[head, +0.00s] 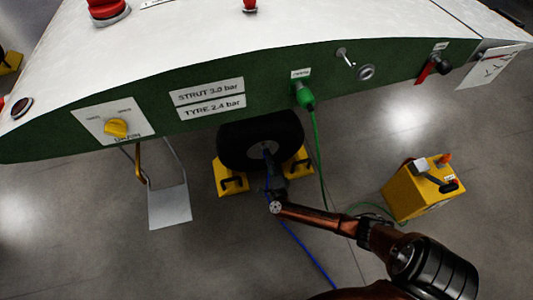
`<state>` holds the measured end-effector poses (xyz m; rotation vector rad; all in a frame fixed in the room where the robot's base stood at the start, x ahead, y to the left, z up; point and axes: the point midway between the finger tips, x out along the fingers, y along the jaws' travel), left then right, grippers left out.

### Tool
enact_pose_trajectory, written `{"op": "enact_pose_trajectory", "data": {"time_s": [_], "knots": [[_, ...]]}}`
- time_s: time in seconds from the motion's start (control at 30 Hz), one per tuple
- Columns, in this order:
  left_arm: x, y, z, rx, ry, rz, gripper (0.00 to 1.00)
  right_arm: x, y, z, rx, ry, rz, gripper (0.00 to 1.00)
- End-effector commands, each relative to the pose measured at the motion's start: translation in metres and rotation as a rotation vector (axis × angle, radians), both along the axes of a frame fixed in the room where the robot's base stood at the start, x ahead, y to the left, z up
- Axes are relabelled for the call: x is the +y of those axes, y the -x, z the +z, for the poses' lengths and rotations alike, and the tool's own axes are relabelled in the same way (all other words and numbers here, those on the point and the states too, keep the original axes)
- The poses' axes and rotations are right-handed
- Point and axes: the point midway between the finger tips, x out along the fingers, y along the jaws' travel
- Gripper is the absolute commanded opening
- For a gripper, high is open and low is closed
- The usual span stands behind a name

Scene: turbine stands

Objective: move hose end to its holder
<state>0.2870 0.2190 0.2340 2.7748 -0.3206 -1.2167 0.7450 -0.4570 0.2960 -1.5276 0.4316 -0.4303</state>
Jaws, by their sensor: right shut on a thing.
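A blue hose (305,252) runs from the lower middle up to the front of a black wheel (232,138). Its upper end (267,156) lies in front of the wheel's grey hub; I cannot tell whether it touches the hub. My right gripper (269,172), on the bronze arm from the lower right, is shut on the hose end. The fingers are small and dark, so the grip is hard to make out. I cannot tell which thing is the hose's holder. My left gripper is not in view.
Yellow chocks (230,178) flank the wheel. A green panel (215,103) with knobs and labels hangs above. A green plug (305,95) and cable drop from it. A yellow box (420,190) stands right. A metal step (169,206) hangs left. Grey floor is clear between.

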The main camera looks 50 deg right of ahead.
Motion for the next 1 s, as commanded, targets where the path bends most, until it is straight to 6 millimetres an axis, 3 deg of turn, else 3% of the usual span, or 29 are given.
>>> {"op": "enact_pose_trajectory", "data": {"time_s": [1.0], "knots": [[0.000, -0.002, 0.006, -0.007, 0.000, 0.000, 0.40, 0.006, 0.011, 0.000, 0.000, 0.000, 0.000, 0.00]]}}
